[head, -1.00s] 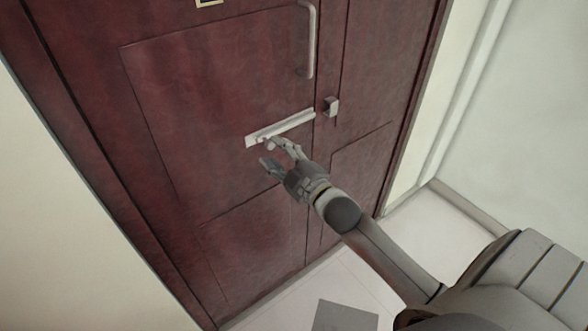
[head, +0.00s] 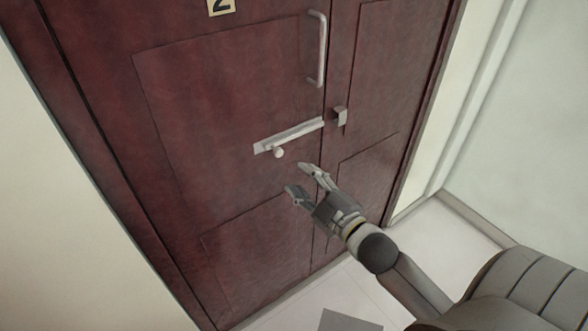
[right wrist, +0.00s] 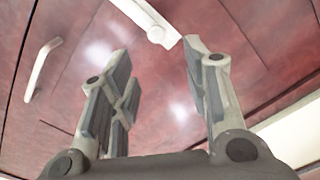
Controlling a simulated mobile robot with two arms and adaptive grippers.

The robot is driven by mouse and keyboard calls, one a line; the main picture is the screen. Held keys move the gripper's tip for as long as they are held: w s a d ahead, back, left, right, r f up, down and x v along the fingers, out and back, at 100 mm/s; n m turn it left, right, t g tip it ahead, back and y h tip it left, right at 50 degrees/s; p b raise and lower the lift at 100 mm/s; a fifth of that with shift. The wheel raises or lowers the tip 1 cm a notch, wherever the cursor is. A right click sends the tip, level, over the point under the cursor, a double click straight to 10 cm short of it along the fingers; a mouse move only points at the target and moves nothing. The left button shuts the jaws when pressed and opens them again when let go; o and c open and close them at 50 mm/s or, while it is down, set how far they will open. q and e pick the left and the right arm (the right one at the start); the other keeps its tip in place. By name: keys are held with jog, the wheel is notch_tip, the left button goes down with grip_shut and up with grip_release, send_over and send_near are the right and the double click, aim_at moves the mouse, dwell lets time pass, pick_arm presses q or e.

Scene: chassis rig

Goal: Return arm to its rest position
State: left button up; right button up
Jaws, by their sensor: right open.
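My right gripper (head: 303,180) is open and empty in front of the dark red door (head: 225,90). Its fingers point up and left, below and right of the round bolt knob (head: 279,153), and are apart from it. The knob (right wrist: 156,34) is beyond the fingertips there. My left gripper is not in view.
A vertical pull handle (head: 320,50) is above the bolt. A number plate (head: 221,6) is at the top. Pale walls flank the door, and a grey mat (head: 349,320) lies on the light tiled floor (head: 330,290) at the bottom.

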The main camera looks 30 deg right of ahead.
jog(key=s+d+f+m+g+h, duration=0.1)
jog(key=s+f+m+g, duration=0.15)
jog(key=f, duration=0.95)
jog(key=s+f+m+g, duration=0.1)
jog(key=s+f+g, duration=0.2)
jog(key=f, duration=0.9)
jog(key=s+d+f+m+g+h, duration=0.1)
jog(key=s+f+m+g, duration=0.15)
jog(key=f, duration=0.95)
jog(key=s+a+f+m+g, duration=0.1)
jog(key=s+a+f+g, duration=0.1)
jog(key=s+f, duration=0.5)
jog(key=s+a+f+m+g, duration=0.1)
jog(key=s+a+f+g, duration=0.2)
jog(key=s+f, duration=0.5)
jog(key=s+a+f+m+g, duration=0.1)
jog(key=s+f+g, duration=0.3)
jog(key=s, duration=1.3)
notch_tip(320, 180, down, 4)
jog(key=shift+s+a+r, duration=0.2)
jog(key=shift+s+a, duration=0.1)
jog(key=shift+a, duration=0.6)
